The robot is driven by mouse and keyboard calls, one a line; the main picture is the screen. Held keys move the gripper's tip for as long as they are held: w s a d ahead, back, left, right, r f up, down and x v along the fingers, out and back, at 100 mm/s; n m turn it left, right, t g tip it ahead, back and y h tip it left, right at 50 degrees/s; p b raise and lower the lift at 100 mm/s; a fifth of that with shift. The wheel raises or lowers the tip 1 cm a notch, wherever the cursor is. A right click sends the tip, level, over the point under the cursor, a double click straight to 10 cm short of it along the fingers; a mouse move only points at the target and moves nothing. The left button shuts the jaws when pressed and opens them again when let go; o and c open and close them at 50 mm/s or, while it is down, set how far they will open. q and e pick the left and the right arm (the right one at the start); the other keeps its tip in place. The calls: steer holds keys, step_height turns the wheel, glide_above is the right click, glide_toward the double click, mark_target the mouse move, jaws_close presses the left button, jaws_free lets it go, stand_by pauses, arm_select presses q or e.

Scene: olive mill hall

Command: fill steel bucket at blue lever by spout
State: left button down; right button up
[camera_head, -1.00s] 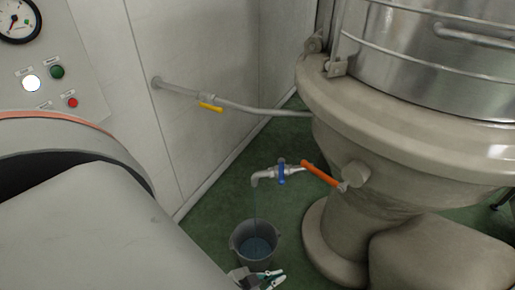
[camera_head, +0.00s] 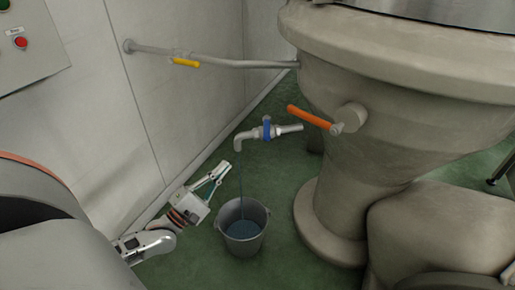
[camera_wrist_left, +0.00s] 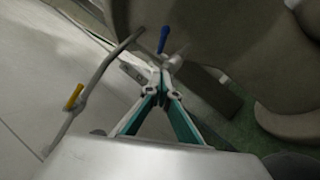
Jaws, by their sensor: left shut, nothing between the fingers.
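The grey steel bucket (camera_head: 256,212) stands upright on the green floor in the head view, with bluish liquid (camera_head: 242,229) inside. A thin stream (camera_head: 240,185) falls into it from the bent metal spout (camera_head: 240,142). The blue lever (camera_head: 266,128) sits on the pipe just behind the spout's bend, and it also shows in the left wrist view (camera_wrist_left: 163,38). My left gripper (camera_head: 225,168) is left of the stream and the bucket's rim, pointing up toward the spout. Its fingers (camera_wrist_left: 166,70) are shut and empty, with the tips appearing below the lever. My right gripper is out of view.
An orange lever (camera_head: 312,117) projects from the large beige vessel (camera_head: 375,115) right of the spout. A yellow-handled valve (camera_head: 186,62) sits on a wall pipe. A control panel (camera_head: 30,45) is at upper left. Green floor (camera_head: 275,180) is open around the bucket.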

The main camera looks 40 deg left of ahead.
arm_select(q)
glide_toward(267, 128)
steer(key=w+a+f, duration=0.1)
steer(key=w+a, duration=0.2)
steer(key=w+d+r, duration=0.1)
steer(key=w+d, duration=0.1)
steer(key=shift+d+r+b, duration=0.25)
steer(key=shift+r+b, duration=0.1)
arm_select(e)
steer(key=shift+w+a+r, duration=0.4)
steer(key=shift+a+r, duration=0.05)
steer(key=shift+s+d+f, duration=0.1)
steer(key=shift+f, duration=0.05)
